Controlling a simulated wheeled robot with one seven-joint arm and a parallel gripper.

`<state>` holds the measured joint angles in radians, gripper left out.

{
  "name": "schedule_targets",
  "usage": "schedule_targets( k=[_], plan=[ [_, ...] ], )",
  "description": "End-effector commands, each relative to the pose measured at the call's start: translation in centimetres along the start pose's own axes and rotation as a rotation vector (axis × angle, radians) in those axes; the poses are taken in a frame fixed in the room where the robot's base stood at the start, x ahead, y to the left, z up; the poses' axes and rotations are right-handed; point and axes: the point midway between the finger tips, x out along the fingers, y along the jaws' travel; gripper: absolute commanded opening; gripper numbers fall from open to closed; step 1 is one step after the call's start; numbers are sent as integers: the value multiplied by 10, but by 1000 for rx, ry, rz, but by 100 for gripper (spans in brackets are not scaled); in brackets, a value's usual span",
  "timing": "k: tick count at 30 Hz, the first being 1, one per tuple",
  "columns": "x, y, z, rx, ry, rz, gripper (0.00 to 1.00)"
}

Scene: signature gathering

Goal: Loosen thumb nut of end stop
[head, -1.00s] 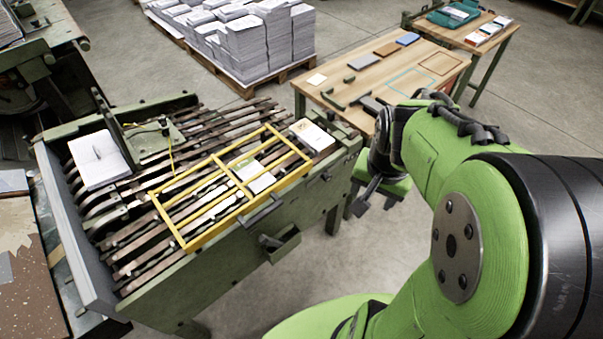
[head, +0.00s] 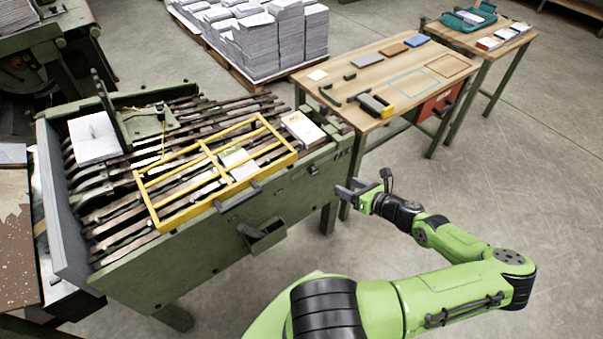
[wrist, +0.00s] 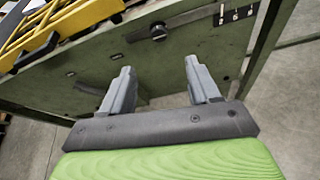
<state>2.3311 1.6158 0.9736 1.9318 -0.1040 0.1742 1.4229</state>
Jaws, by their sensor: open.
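The gathering machine (head: 215,255) is a green bed with dark slanted rails on the left of the head view. A green plate with an upright fence (head: 143,122) stands at its back left and carries a small dark knob (head: 160,107). This may be the end stop with its thumb nut; I cannot tell for sure. My gripper (head: 350,190) is open and empty, out beyond the machine's right front corner and well away from the plate. In the wrist view its two grey fingers (wrist: 158,72) are spread before the green side panel.
A yellow guard frame (head: 215,170) covers the front of the rails. A dark lever (wrist: 180,24) sits on the side panel. A wooden table (head: 400,75) with tools stands behind, and paper stacks (head: 265,40) fill a pallet.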

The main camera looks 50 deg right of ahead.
Motion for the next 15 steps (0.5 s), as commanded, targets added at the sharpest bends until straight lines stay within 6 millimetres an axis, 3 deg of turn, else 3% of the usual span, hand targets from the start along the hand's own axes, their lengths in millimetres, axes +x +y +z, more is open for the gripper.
schedule_targets(
  k=[15],
  plan=[
    [122,3,-4,-6,4,9,61]
  ],
)
